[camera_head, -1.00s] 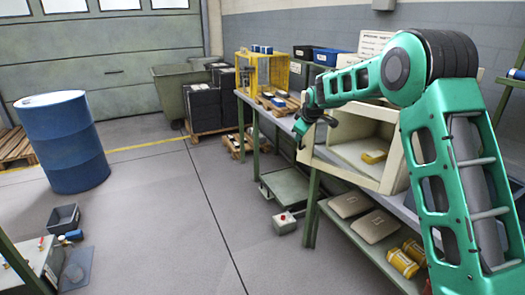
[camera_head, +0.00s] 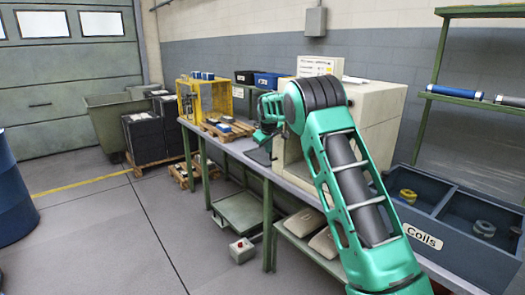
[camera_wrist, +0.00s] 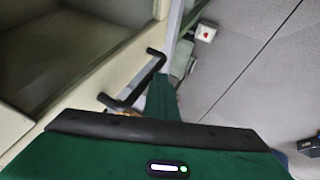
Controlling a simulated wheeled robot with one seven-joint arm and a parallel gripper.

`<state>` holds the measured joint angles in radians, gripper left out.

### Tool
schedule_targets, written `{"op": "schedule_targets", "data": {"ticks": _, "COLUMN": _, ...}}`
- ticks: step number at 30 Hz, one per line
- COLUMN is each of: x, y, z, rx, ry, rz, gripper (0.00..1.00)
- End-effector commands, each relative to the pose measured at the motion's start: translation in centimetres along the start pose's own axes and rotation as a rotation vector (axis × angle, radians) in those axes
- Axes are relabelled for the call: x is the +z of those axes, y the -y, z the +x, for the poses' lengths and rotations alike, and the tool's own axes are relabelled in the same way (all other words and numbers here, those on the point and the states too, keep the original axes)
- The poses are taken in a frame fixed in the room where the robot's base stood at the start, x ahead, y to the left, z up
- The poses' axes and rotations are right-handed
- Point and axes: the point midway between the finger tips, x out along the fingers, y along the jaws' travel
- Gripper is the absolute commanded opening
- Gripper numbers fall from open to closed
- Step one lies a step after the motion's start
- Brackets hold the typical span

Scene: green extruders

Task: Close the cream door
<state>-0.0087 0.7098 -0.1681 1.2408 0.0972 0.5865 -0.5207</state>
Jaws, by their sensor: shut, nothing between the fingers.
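The cream cabinet (camera_head: 372,105) stands on the long bench, partly behind my arm. The cream door (camera_head: 278,150) shows as a narrow strip at its left front; my arm hides much of it, and how far it stands open is hard to tell. In the wrist view, the cabinet's dark interior (camera_wrist: 60,45) shows at upper left, with a cream strip and a black bar handle (camera_wrist: 135,82) beside it. My gripper (camera_head: 262,134) is at the cabinet's left front, close to the handle. It is shut and empty; contact with the door cannot be made out.
A yellow crate (camera_head: 208,100) and a pallet with small items (camera_head: 226,128) sit on the bench left of the cabinet. A blue coil bin (camera_head: 450,235) is at right. A grey box with a red button (camera_head: 242,250) stands on the floor.

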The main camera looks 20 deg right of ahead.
Motion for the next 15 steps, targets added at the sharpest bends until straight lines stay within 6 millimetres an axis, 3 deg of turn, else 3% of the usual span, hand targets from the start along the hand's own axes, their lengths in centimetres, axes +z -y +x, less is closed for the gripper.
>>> {"op": "schedule_targets", "data": {"ticks": 1, "x": 0.6, "y": -2.2, "z": 0.2, "rx": 0.039, "ry": 0.002, "rz": 0.02, "gripper": 0.0}}
{"op": "schedule_targets", "data": {"ticks": 15, "x": -0.2, "y": -0.8, "z": -0.1, "rx": 0.034, "ry": -0.003, "rz": 0.011, "gripper": 0.0}}
